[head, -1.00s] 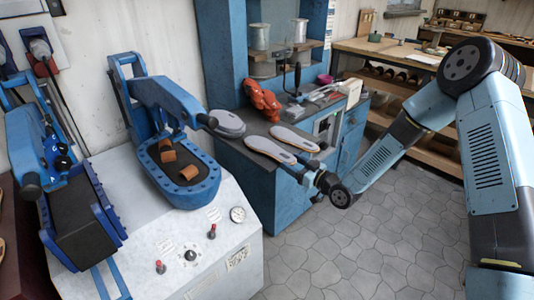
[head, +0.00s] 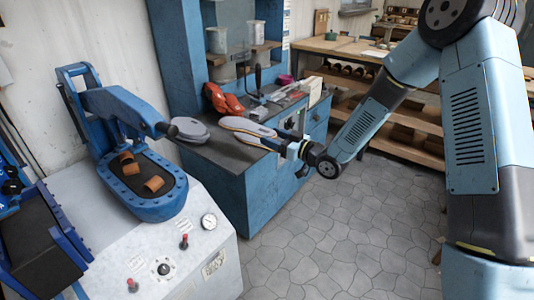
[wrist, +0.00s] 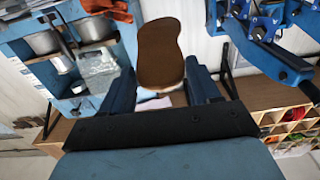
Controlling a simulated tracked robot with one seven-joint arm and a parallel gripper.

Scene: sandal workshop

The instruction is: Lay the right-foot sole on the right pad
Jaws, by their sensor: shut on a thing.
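A sole (head: 248,125), pale grey on top with a brown edge, is held by one end over the blue cabinet's dark top. My gripper (head: 290,147) is shut on its near end. In the wrist view the sole (wrist: 160,50) shows brown and stands out beyond my jaws. The right pad (head: 140,172) is dark, in a blue rounded frame at the left, with two brown curved pieces (head: 129,163) on it. It is well to the left of the sole.
A dark pad (head: 45,262) is at lower left. A red-orange object (head: 222,99) and tools lie on the cabinet (head: 250,185). The stone floor is clear.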

